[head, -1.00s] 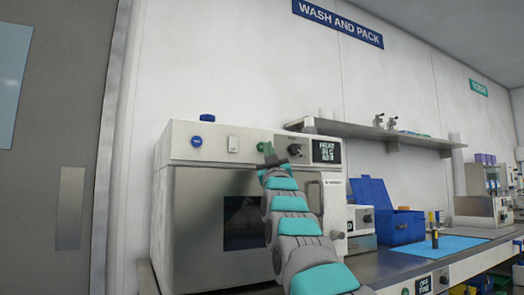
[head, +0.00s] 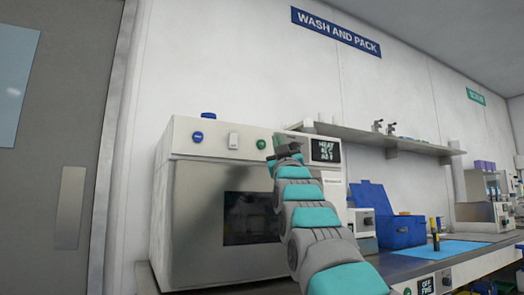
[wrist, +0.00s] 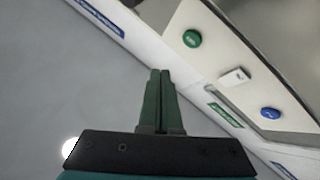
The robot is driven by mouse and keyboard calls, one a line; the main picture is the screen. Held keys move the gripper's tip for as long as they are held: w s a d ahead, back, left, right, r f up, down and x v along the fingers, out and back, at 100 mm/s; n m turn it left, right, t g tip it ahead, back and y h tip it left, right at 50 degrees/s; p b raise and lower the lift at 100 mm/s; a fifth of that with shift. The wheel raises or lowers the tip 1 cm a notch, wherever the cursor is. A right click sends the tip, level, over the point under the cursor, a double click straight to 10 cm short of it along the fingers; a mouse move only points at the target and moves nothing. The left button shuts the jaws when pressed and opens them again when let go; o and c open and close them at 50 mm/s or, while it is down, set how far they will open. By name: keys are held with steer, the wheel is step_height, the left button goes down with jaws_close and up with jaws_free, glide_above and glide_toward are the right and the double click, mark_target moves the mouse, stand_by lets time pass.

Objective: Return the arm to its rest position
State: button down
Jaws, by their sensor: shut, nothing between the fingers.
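My arm, in teal and grey segments, rises from the bottom right of the head view in front of the steel-fronted machine (head: 190,225). My gripper (head: 270,160) is at its upper end, in front of the control panel, just below and right of the green button (head: 261,144). In the wrist view the two dark green fingers (wrist: 160,72) lie together with nothing between them. The green button (wrist: 192,38) shows there beyond the fingertips, apart from them. The arm hides part of the machine's right side and its dial.
The panel also has a white switch (head: 233,141) and a blue button (head: 197,137). A wall shelf (head: 390,142) is to the right. The counter (head: 405,265) holds a blue open box (head: 400,230) and a blue mat (head: 455,247). A grey door (head: 70,130) stands left.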

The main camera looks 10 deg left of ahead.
stand_by(0.7)
steer(key=w+d+f+m+g+h, duration=0.1)
steer(key=w+d+f+g+h, duration=0.2)
steer(key=f, duration=0.6)
steer(key=d+f+m+g+h, duration=0.2)
steer(key=d+f+g, duration=0.25)
steer(key=f, duration=0.55)
steer(key=s+d+f+m+g+h, duration=0.1)
steer(key=s+d+f+g, duration=0.3)
steer(key=f, duration=0.6)
steer(key=s+d+f+g, duration=0.2)
steer(key=s+f, duration=0.4)
steer(key=f, duration=0.4)
steer(key=s+d+f+m+g+h, duration=0.1)
steer(key=s+d+f+g, duration=0.3)
steer(key=f, duration=0.5)
steer(key=s+f+g, duration=0.3)
steer(key=s+f, duration=0.4)
steer(key=s, duration=0.6)
steer(key=s+d+f+m+g, duration=0.1)
steer(key=s+f+g, duration=0.2)
steer(key=s+f, duration=0.4)
steer(key=s+d+f+m+g, duration=0.1)
steer(key=s+f+g, duration=0.3)
steer(key=s, duration=1.5)
step_height(320, 180, down, 4)
steer(key=shift+r+p, duration=0.1)
steer(key=shift+p, duration=0.3)
